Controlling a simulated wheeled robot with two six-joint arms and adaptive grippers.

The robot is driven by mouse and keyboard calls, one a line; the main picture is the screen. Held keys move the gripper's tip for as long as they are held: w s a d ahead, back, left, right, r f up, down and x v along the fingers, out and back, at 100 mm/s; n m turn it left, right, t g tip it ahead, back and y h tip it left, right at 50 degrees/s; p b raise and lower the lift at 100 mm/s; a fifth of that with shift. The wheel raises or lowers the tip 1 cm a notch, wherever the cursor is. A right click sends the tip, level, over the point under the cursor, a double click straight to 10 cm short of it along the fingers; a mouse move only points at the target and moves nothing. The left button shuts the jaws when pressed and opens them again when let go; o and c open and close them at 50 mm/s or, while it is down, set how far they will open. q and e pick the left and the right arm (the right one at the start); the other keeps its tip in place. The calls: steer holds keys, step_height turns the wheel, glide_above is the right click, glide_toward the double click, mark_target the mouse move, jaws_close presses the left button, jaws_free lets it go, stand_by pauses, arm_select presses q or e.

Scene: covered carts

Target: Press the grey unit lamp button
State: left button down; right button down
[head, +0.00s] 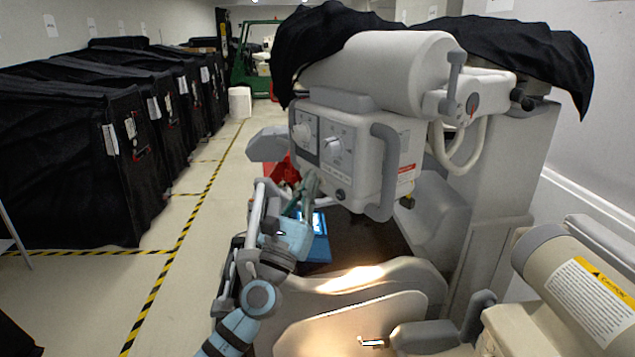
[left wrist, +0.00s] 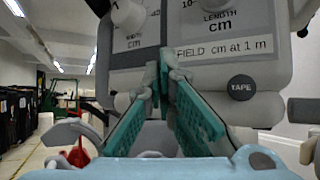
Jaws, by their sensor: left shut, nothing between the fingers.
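The grey unit (head: 335,160) is a box-shaped control head with two large dials, under a thick pale cylinder. Its panel (left wrist: 216,22) fills the top of the left wrist view, with "LENGTH cm" and "FIELD cm at 1 m" lettering. A round dark button marked TAPE (left wrist: 241,88) is at its lower right. I cannot make out a lamp button; my fingers cover part of the panel's lower edge. My left gripper (head: 311,180) is shut and empty, its tips just in front of or below that edge. The green fingers (left wrist: 164,62) show close up. Contact cannot be told. My right gripper is out of view.
A grey handle (head: 384,165) stands at the unit's right side. Black cloth (head: 320,35) drapes over the top. A blue-screened device (head: 318,240) lies below the gripper. Black covered carts (head: 75,165) line the left, with a clear floor aisle beside them.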

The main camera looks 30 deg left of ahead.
arm_select(q)
steer(key=shift+s, duration=0.1)
steer(key=shift+s+a, duration=0.35)
steer(key=shift+s, duration=0.3)
steer(key=s, duration=0.1)
steer(key=s+a, duration=0.1)
steer(key=s, duration=0.1)
steer(key=s+a, duration=0.1)
steer(key=shift+s, duration=0.35)
stand_by(0.8)
